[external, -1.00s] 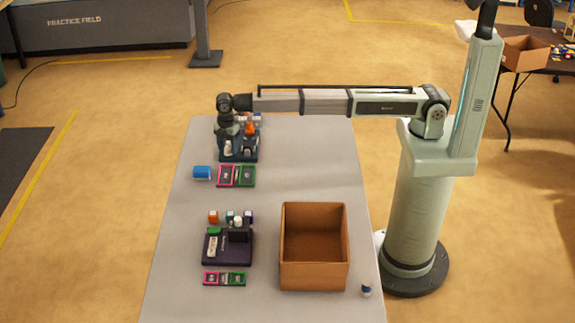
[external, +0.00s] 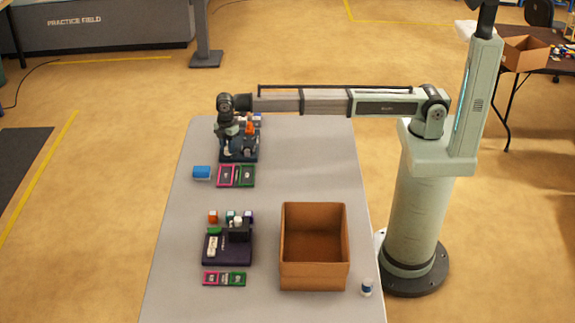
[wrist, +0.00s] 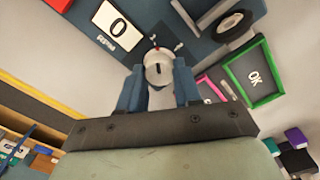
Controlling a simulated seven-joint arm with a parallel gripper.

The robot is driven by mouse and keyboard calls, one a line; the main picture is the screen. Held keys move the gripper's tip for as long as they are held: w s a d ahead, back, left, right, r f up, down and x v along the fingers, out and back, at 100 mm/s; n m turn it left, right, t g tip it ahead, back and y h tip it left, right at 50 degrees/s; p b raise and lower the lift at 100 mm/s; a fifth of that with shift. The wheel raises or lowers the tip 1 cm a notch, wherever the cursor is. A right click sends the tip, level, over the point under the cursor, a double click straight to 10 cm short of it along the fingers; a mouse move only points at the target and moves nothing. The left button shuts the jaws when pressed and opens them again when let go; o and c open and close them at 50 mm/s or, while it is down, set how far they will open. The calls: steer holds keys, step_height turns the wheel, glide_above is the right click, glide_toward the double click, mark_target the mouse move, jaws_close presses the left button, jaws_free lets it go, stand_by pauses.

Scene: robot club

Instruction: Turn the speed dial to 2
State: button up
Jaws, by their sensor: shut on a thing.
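A round pale grey dial (wrist: 158,70) with a dark pointer line sits on the dark blue machine (external: 248,157) at the far end of the table. In the wrist view, the blue fingers of my gripper (wrist: 160,84) are on either side of the dial, shut on it. A white display (wrist: 118,22) beside it reads 0, with small lettering that looks like RPM. Tick marks show just past the dial, but no numbers on them can be read. In the external view, my gripper (external: 229,148) is down over the left side of this machine and hides the dial.
A purple device (external: 228,253) and an open cardboard box (external: 314,277) are nearer. The mid-right table is clear.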

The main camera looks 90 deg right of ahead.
mark_target(227, 148)
steer(key=m, duration=1)
steer(key=shift+m, duration=0.3)
stand_by(0.4)
steer(key=o, duration=1)
steer(key=shift+o, duration=0.2)
step_height(227, 148, up, 14)
steer(key=shift+f, duration=0.1)
